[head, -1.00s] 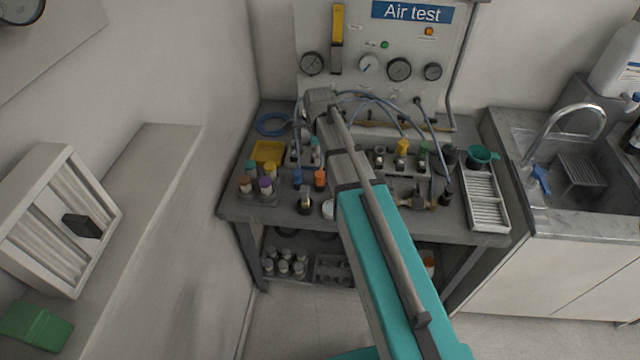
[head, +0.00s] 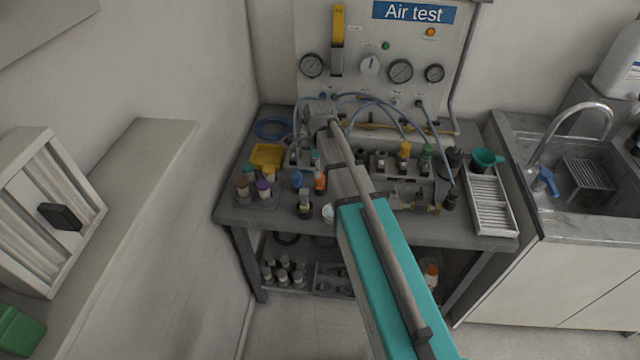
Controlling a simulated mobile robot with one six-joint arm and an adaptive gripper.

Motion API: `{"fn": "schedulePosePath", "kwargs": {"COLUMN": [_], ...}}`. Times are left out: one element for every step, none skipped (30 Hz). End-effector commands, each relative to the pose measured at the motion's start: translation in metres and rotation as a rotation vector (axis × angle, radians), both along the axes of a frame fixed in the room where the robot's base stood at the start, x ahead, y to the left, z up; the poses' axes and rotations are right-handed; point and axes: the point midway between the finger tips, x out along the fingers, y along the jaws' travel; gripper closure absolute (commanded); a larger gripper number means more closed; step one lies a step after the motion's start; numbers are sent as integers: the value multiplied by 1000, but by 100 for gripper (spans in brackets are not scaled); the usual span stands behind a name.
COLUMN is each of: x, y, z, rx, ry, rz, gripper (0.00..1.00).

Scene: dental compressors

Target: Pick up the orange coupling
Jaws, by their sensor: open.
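The orange coupling (head: 320,184) stands on the grey bench top, right of a blue-topped coupling (head: 297,179) and behind a dark one with a pale yellowish top (head: 305,204). My arm reaches over the bench from the front, its wrist near the test panel. My gripper (head: 317,166) points down, small and partly hidden by the arm, just above and behind the orange coupling in the picture. Its jaws are open and hold nothing I can see. I cannot tell whether they are around the coupling or still above it.
Left on the bench are a holder of colour-topped couplings (head: 262,196) and a yellow tray (head: 267,155). Behind stand a valve block (head: 405,167) with blue hoses and the gauge panel (head: 375,50). A slatted tray (head: 490,205) and green cup (head: 485,158) sit right.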

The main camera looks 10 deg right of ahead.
Motion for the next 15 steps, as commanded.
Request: {"fn": "schedulePosePath", "kwargs": {"x": [0, 0, 0, 0, 0, 0, 0, 0, -1, -1, -1, -1, -2, -2, -2], "y": [0, 0, 0, 0, 0, 0, 0, 0, 0, -1, -1, -1, -1, -1, -1], "z": [0, 0, 0, -1, -2, -3, -4, -5, -8, -9, -12, -14, -17, -19, -23], "rx": [0, 0, 0, 0, 0, 0, 0, 0, 0, 0, 0, 0, 0, 0, 0], "ry": [0, 0, 0, 0, 0, 0, 0, 0, 0, 0, 0, 0, 0, 0, 0], "rz": [0, 0, 0, 0, 0, 0, 0, 0, 0, 0, 0, 0, 0, 0, 0], "gripper": [10, 10, 10, 10, 10, 10, 10, 10, 10, 10, 10, 10, 10, 10, 10]}}
